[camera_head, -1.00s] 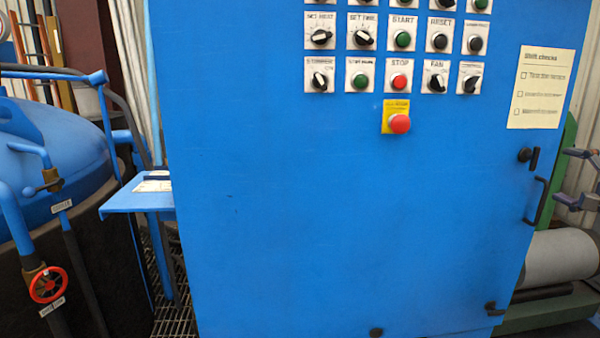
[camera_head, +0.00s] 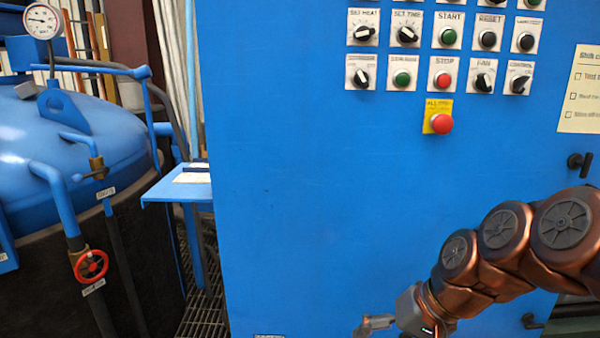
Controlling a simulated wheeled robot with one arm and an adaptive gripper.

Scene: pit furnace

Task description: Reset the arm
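My arm (camera_head: 505,240) in dark copper color reaches in from the right edge, in front of the blue control cabinet (camera_head: 300,200). It slants down and to the left. My gripper (camera_head: 372,324) is at the bottom edge, low in front of the cabinet. Only a grey part of it shows and the rest is cut off by the frame, so I cannot tell if it is open or shut. I see nothing held in the visible part.
The cabinet carries several knobs and buttons, with a red emergency stop (camera_head: 442,123) below them. A paper checklist (camera_head: 582,90) hangs at right. A small blue shelf (camera_head: 178,188) juts out at left, near the round blue furnace lid (camera_head: 60,130) and a red valve wheel (camera_head: 91,265).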

